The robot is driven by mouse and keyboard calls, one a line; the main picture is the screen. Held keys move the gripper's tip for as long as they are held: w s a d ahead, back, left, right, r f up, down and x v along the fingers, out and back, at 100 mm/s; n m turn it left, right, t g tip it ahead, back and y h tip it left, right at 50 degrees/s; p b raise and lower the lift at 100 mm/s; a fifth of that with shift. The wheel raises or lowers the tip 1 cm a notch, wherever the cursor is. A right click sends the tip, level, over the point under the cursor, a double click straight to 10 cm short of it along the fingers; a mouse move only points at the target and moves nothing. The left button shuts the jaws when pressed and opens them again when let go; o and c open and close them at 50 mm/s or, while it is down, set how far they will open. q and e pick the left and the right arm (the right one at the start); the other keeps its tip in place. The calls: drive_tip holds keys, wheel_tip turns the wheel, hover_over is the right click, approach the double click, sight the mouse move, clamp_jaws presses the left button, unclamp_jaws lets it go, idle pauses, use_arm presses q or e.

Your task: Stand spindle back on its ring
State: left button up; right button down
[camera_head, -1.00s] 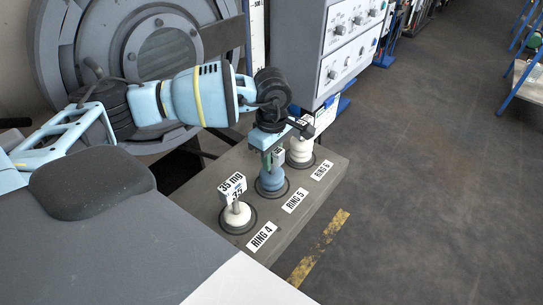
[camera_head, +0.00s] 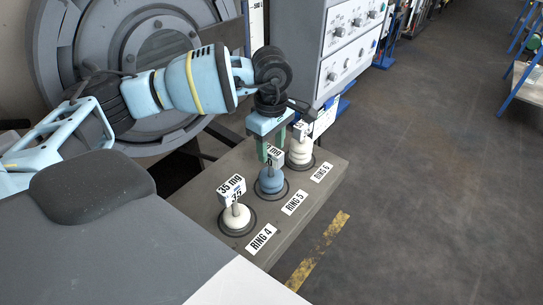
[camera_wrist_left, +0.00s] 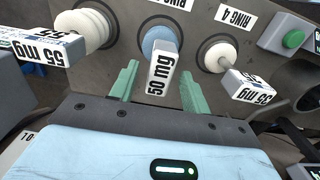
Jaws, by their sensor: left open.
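The blue spindle (camera_head: 271,183) stands upright on the ring 5 place, its tag block on top. In the left wrist view its "50 mg" tag (camera_wrist_left: 162,77) shows between my fingers, with a gap on each side. My left gripper (camera_head: 270,151) is open, fingers pointing down over the top of this spindle. It also shows in the left wrist view (camera_wrist_left: 158,90). A white spindle (camera_head: 237,216) tagged "35 mg" stands on ring 4. Another white spindle (camera_head: 300,152), tagged "55 mg" in the wrist view, stands on ring 6, partly hidden by my gripper. My right gripper is out of view.
The rings sit in a grey slab with labels "RING 4" (camera_head: 261,239), "RING 5" (camera_head: 294,202) and "RING 6" (camera_head: 321,172). A grey control cabinet (camera_head: 345,45) rises behind the slab. A large round machine door (camera_head: 150,50) stands at left.

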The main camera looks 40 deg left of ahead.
use_arm(q)
wheel_tip(320, 180, up, 8)
drive_tip(key=shift+f, duration=0.25)
drive_tip(key=shift+d, duration=0.1)
